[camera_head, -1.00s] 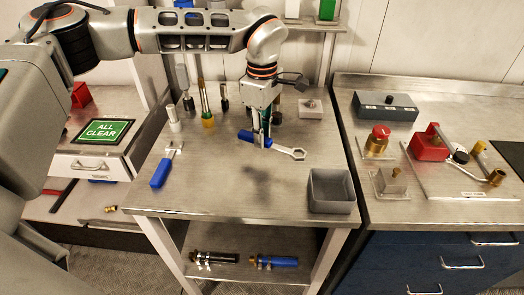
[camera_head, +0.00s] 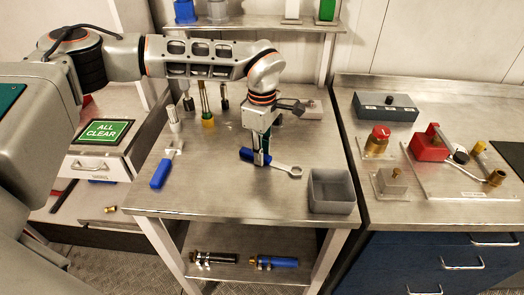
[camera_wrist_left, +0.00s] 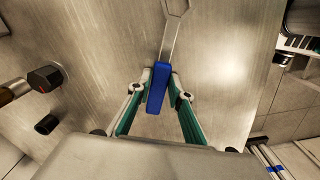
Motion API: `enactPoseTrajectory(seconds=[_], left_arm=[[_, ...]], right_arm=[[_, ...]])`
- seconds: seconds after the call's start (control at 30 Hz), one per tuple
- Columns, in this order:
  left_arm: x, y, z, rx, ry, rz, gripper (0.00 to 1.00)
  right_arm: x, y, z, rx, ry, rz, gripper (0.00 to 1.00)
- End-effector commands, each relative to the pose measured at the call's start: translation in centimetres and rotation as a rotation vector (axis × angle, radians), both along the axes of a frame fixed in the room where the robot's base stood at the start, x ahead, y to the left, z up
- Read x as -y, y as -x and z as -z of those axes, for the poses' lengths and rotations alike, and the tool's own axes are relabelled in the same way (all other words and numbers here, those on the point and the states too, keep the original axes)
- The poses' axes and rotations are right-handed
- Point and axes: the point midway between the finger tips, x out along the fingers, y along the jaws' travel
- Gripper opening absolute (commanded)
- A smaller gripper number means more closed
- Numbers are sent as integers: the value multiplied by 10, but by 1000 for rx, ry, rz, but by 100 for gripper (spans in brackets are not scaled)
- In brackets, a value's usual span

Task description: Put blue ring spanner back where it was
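In the left wrist view, the blue handle (camera_wrist_left: 157,90) sits between the two fingers of the gripper (camera_wrist_left: 160,78), and the shank runs away toward the top edge. The spanner lies about flat; I cannot tell whether it touches the bench. My right gripper is not in view.
A grey open bin (camera_head: 332,191) stands right of the spanner's ring. Another blue-handled tool (camera_head: 162,172) lies at the left, with several upright tools (camera_head: 207,105) behind. The front middle of the bench is clear. A red valve block (camera_head: 428,146) stands on the right counter.

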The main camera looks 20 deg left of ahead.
Motion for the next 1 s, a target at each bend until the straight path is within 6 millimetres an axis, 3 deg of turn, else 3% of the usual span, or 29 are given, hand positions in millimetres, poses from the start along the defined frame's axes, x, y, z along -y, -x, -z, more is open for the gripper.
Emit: enactPoseTrajectory(seconds=[0.47, 1.0], left_arm=[[0, 0, -6, 2, 0, 1, 34], [0, -1, -102, 3, 0, 0, 34]], right_arm=[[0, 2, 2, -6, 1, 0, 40], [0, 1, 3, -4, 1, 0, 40]])
